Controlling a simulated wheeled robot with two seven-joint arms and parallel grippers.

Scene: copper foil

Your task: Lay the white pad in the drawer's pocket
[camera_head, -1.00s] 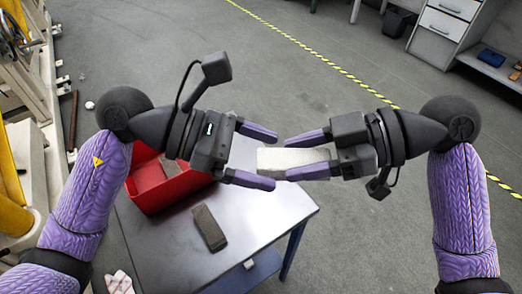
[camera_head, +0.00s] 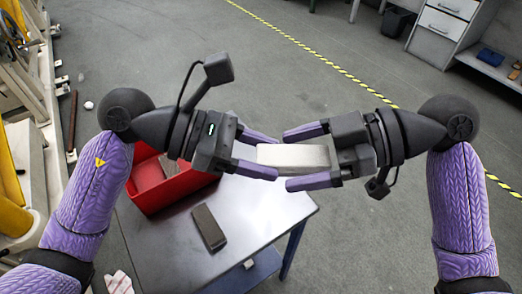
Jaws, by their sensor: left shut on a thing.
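The white pad (camera_head: 293,157), a pale block, is held level above the table's right part, between my two grippers. My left gripper (camera_head: 262,155) is shut on the pad's left end. My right gripper (camera_head: 290,158) is open, its fingers spread in front of and behind the pad with gaps showing. A white cabinet with drawers (camera_head: 439,26) stands at the top right; its drawers look closed. I see no drawer pocket in view.
Another dark block (camera_head: 209,228) lies on the tabletop. A shelf (camera_head: 491,68) with small items joins the cabinet. Open floor lies beyond the table.

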